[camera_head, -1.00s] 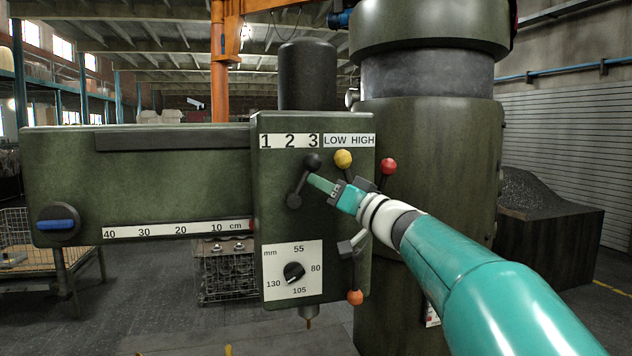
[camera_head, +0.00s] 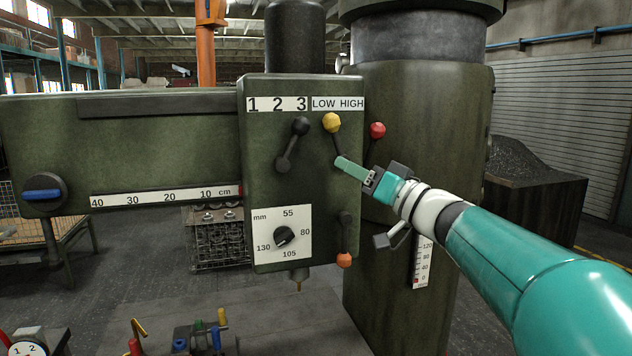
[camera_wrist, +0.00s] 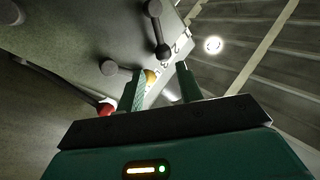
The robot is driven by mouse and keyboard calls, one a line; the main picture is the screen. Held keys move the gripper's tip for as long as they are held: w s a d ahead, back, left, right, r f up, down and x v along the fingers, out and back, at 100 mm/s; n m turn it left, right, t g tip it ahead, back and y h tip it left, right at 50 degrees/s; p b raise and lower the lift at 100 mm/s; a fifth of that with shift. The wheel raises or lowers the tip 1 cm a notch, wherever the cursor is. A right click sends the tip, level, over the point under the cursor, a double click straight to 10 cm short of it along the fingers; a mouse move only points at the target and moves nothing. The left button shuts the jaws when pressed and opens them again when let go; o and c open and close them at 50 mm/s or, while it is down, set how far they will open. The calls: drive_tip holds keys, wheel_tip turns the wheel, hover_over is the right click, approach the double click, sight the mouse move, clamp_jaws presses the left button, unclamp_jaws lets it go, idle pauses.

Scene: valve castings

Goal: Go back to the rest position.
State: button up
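My gripper (camera_head: 345,163) is at the end of my teal arm, in front of the right part of the green drill head (camera_head: 262,185). In the wrist view my gripper (camera_wrist: 161,82) has its two fingers apart with nothing held between them. The black lever (camera_head: 292,144) is left of the fingertips, its upper end just under the 3. The yellow-knobbed lever (camera_head: 331,122) is above the fingertips, under LOW. In the wrist view the yellow knob (camera_wrist: 151,76) shows between the fingers, farther off. The red-knobbed lever (camera_head: 377,130) is above and behind the gripper.
A thick green column (camera_head: 420,130) stands close behind my arm. An orange-knobbed lever (camera_head: 344,260) hangs low on the head's right side. A dial (camera_head: 282,236) is on the head's front. Small coloured items (camera_head: 200,338) stand at the lower front.

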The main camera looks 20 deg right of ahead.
drive_tip(key=s+a+f+g+h, duration=0.1)
drive_tip(key=s+a+f+g, duration=0.5)
drive_tip(key=f, duration=0.3)
drive_tip(key=s+a+f+g+h, duration=0.1)
drive_tip(key=s+a+f+g, duration=0.3)
drive_tip(key=s+a+f, duration=0.4)
drive_tip(key=s+d+f+m+g+h, duration=0.1)
drive_tip(key=s+d+f+h, duration=0.3)
drive_tip(key=s+f+h, duration=0.4)
wheel_tip(320, 180, down, 6)
drive_tip(key=shift+s+f+g+h, duration=0.1)
drive_tip(key=shift+s+g+h, duration=0.2)
drive_tip(key=shift+s+g, duration=0.8)
